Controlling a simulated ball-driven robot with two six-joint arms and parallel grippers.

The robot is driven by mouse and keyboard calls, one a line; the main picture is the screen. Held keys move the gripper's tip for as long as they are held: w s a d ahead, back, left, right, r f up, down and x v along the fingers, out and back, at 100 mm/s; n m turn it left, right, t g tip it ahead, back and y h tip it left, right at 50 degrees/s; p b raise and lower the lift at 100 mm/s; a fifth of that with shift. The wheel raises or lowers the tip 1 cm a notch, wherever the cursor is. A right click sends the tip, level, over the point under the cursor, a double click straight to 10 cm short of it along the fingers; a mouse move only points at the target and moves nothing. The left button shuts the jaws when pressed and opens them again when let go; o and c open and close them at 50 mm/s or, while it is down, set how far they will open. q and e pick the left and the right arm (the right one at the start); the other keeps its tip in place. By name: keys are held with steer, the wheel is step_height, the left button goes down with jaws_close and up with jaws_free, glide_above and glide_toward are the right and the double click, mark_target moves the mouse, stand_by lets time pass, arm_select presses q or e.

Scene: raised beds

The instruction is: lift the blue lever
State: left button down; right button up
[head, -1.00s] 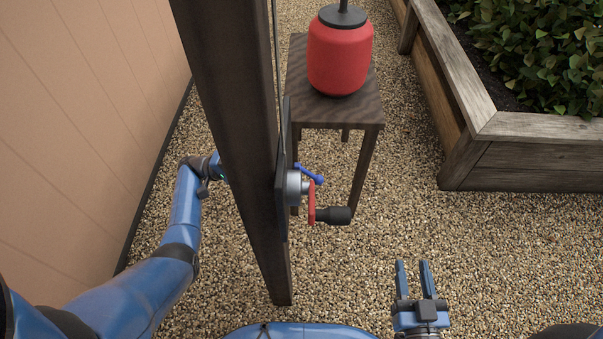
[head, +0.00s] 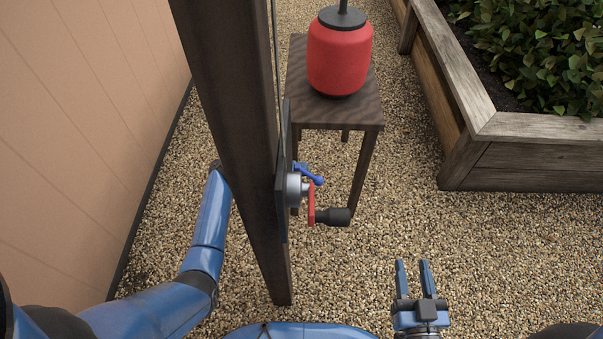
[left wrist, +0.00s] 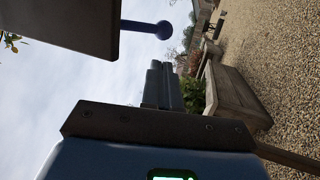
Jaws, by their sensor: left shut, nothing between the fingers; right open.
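The blue lever (head: 310,174) sticks out to the right from a grey hub on the post's side plate, just above a red crank with a black handle (head: 332,217). In the left wrist view the lever (left wrist: 164,30) ends in a round knob beyond a dark panel edge. My left gripper (left wrist: 160,82) is shut and empty in that view, its fingertips apart from the knob. In the head view the post hides my left gripper. My right gripper (head: 414,280) is open and empty over the gravel at the lower right.
The dark post (head: 235,120) stands between my left arm and the lever. A red lantern-like jar (head: 340,58) hangs or stands at a small wooden table (head: 350,110) behind. A raised bed (head: 530,160) is at right, a tan wall (head: 80,130) at left.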

arm_select(q)
steer(key=shift+s+d+r, duration=0.15)
steer(key=shift+s+d, duration=0.2)
steer(key=shift+s, duration=0.2)
steer(key=shift+s+d+r, duration=0.1)
steer(key=shift+s+d, duration=0.2)
steer(key=shift+s, duration=0.25)
steer(key=shift+d+r, duration=0.1)
steer(key=shift+d+r+p, duration=0.25)
steer(key=shift+d+p, duration=0.2)
steer(key=shift+d, duration=0.25)
steer(key=shift+f, duration=0.15)
glide_toward(308, 175)
steer(key=w+f, duration=0.3)
steer(key=f, duration=0.1)
steer(key=shift+a, duration=0.35)
